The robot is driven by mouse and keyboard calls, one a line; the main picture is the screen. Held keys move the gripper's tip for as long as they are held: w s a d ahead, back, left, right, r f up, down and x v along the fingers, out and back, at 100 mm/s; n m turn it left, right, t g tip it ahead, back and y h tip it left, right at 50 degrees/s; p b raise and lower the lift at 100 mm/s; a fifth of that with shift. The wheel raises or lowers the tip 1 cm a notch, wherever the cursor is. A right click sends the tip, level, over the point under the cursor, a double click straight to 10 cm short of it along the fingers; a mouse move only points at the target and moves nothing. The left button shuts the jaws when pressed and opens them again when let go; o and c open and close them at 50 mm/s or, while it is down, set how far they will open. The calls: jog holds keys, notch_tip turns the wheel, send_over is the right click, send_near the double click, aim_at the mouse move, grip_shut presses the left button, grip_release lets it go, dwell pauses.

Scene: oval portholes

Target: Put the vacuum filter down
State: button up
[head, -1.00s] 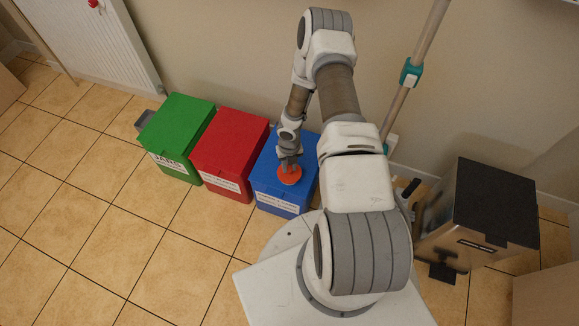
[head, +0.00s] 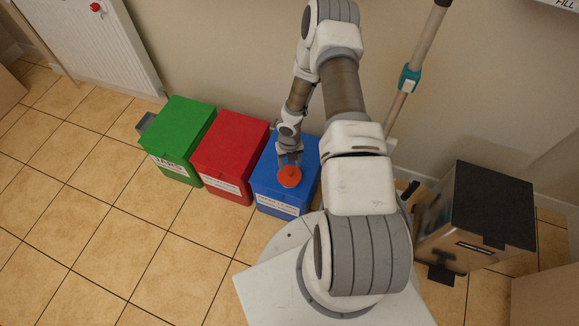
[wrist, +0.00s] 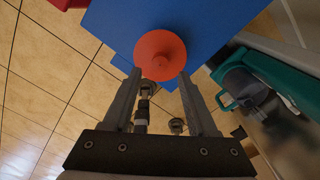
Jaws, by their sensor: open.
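The vacuum filter (head: 289,177) is a round orange disc with a small knob in its middle. It rests on the lid of the blue box (head: 306,153), near the lid's front edge. In the wrist view the filter (wrist: 160,56) lies just beyond my fingertips, against the blue lid (wrist: 215,25). My gripper (head: 289,160) is just behind the filter in the head view. In the wrist view my gripper (wrist: 160,75) has its two fingers apart with nothing held between them.
A red box (head: 231,150) and a green box (head: 178,135) stand in a row left of the blue one. A dark-topped bin (head: 490,205) stands at the right. A pole (head: 415,65) leans by the wall. A teal vacuum (wrist: 265,80) shows at the right in the wrist view. Tiled floor in front is clear.

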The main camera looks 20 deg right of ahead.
notch_tip(320, 180, up, 8)
jog(key=r+p, duration=0.1)
jog(key=p, duration=0.1)
notch_tip(320, 180, up, 31)
jog(key=m+t+h, duration=0.2)
jog(key=m+h, duration=0.1)
jog(key=m, duration=1.2)
send_over(290, 171)
jog(key=w+d, duration=0.1)
jog(key=d, duration=0.1)
jog(key=s+a+r+m+t+y, duration=0.1)
jog(key=s+a+r+m, duration=0.4)
jog(key=s+r+m, duration=0.4)
jog(key=s+a+r+m+t+y, duration=0.2)
jog(key=s+a+r+m, duration=0.4)
jog(key=s+r+m, duration=0.3)
jog(key=shift+s+a+r+m+t, duration=0.25)
jog(key=shift+s+m+t, duration=0.05)
jog(key=shift+s+m, duration=0.35)
